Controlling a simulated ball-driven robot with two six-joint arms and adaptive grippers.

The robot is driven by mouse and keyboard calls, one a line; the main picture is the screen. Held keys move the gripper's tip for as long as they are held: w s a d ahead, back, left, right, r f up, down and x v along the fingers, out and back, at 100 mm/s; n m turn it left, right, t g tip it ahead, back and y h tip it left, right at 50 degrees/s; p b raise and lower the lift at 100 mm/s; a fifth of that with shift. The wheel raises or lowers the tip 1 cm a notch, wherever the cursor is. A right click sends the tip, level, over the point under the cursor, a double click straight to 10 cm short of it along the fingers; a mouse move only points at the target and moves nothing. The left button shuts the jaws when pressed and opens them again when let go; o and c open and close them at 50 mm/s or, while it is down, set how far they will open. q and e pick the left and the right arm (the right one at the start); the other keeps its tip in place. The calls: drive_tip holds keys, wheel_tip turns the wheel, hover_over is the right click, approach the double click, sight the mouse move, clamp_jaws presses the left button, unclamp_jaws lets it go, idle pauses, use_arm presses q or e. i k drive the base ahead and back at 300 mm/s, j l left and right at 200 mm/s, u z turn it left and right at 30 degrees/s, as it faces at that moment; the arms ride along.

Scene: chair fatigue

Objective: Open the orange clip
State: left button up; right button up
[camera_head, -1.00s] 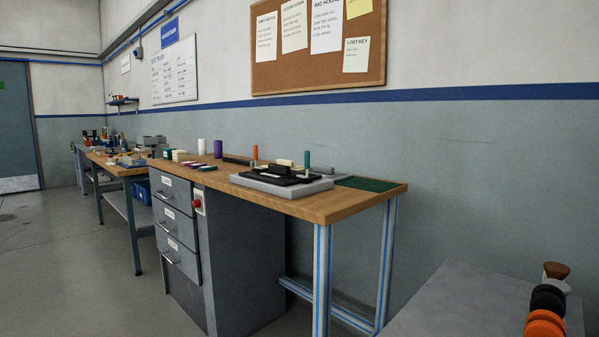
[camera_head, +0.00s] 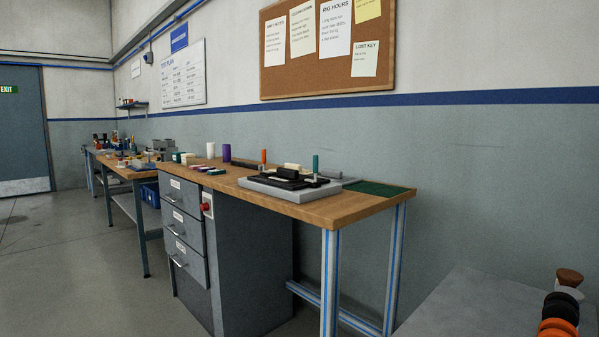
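I cannot make out for certain which thing is the orange clip. A small upright orange piece (camera_head: 263,157) stands on the wooden workbench (camera_head: 345,210), behind a light grey fixture (camera_head: 285,191) with black parts on it. At the bottom right corner is a rounded orange thing (camera_head: 557,327), cut off by the frame edge and next to black rounded parts (camera_head: 561,307). Neither of my grippers is in view.
A drawer cabinet (camera_head: 185,225) with a red button (camera_head: 206,207) is under the bench. A grey surface (camera_head: 465,305) is at the lower right. A second bench (camera_head: 120,172) stands farther left. Open floor (camera_head: 75,265) is at the left.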

sight(264, 151)
drive_tip(key=i+j+z, duration=0.1)
drive_tip(key=z, duration=0.35)
drive_tip(key=i+j+z, duration=0.15)
drive_tip(key=z, duration=0.3)
drive_tip(key=i+j+z, duration=0.1)
drive_tip(key=j, duration=0.25)
drive_tip(key=i+j, duration=0.2)
drive_tip(key=j, duration=0.15)
drive_tip(key=i+j+z, duration=0.15)
drive_tip(key=i+j, duration=0.15)
drive_tip(key=j, duration=0.35)
drive_tip(key=i+j+z, duration=0.15)
drive_tip(key=j, duration=0.25)
drive_tip(key=i+j, duration=0.1)
drive_tip(key=j, duration=0.25)
drive_tip(key=i+z, duration=0.05)
